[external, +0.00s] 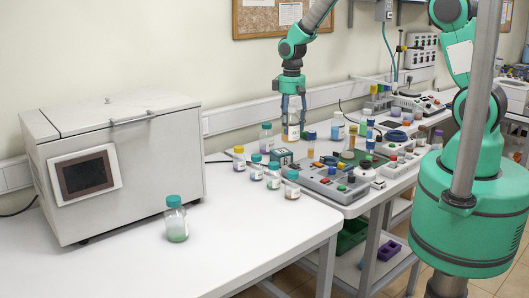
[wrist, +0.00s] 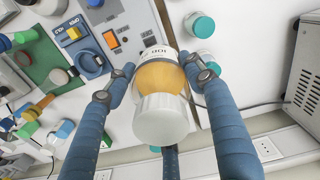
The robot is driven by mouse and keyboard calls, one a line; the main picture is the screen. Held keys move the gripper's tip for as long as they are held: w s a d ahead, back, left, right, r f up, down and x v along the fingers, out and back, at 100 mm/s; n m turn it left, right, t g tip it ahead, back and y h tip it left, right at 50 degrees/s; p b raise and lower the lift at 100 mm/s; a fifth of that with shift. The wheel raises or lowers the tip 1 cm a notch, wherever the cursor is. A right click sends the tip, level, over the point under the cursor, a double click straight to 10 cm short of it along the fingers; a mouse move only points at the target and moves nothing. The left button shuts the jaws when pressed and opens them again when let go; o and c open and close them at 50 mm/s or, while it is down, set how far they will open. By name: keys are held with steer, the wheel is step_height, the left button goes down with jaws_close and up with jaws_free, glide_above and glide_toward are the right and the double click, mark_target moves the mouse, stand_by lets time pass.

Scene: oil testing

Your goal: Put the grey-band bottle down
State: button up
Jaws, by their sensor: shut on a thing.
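My gripper (external: 292,110) points down over the far part of the white bench. In the wrist view my gripper's blue fingers (wrist: 158,66) are closed around the sides of a bottle, which I take to be the grey-band bottle (wrist: 162,76). It has a pale cap, amber contents and a white label with dark print. In the external view the bottle (external: 292,131) shows between and below the fingers, roughly upright. Its base is hard to make out, so I cannot tell whether it touches the bench.
Several small bottles with yellow or teal caps, such as the yellow-capped one (external: 239,158), stand close by on the left. A grey instrument panel (external: 335,183) lies to the right. A teal-capped bottle (external: 176,220) stands before the white oven (external: 125,165). The front bench is mostly clear.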

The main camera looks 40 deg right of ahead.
steer(key=s+a+n, duration=0.1)
steer(key=s+a, duration=1.7)
steer(key=s, duration=0.2)
step_height(320, 180, down, 10)
steer(key=shift+d+f+b, duration=0.15)
steer(key=shift+d+b, duration=0.15)
steer(key=shift+w, duration=0.25)
steer(key=w+a+p, duration=0.1)
steer(key=w+a, duration=0.2)
steer(key=w, duration=0.4)
steer(key=w+a+f+p, duration=0.1)
steer(key=w+a, duration=0.3)
steer(key=w, duration=0.3)
steer(key=shift+a+f, duration=0.2)
steer(key=shift+a, duration=0.05)
steer(key=shift+f, duration=0.15)
steer(key=shift+f+p, duration=0.45)
steer(key=shift+f, duration=1.15)
steer(key=shift+f, duration=0.2)
